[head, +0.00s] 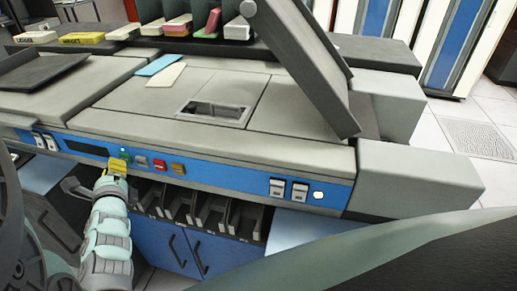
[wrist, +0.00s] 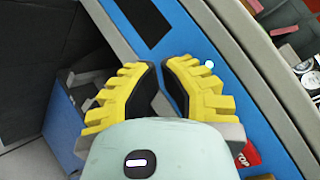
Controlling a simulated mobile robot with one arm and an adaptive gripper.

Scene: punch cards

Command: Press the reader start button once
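The blue control strip (head: 230,177) on the front of the grey machine carries a row of buttons. A green button (head: 125,154), the likely start button, is at the left of the row; its label is unreadable. To its right are a grey button (head: 141,161), a red button (head: 159,164) and an orange button (head: 178,169). My gripper (head: 117,165) is just below and left of the green button; contact cannot be told. In the wrist view my gripper (wrist: 160,68) has its yellow fingertips close together, with a small empty gap. The red button (wrist: 245,157) reads STOP there; the green button is hidden.
A dark display (wrist: 143,20) lies left of the buttons. White switches (head: 288,188) and a lit white spot (head: 318,195) are at the strip's right. Dark card slots (head: 205,211) are below. A raised dark panel (head: 300,60) stands above the machine top.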

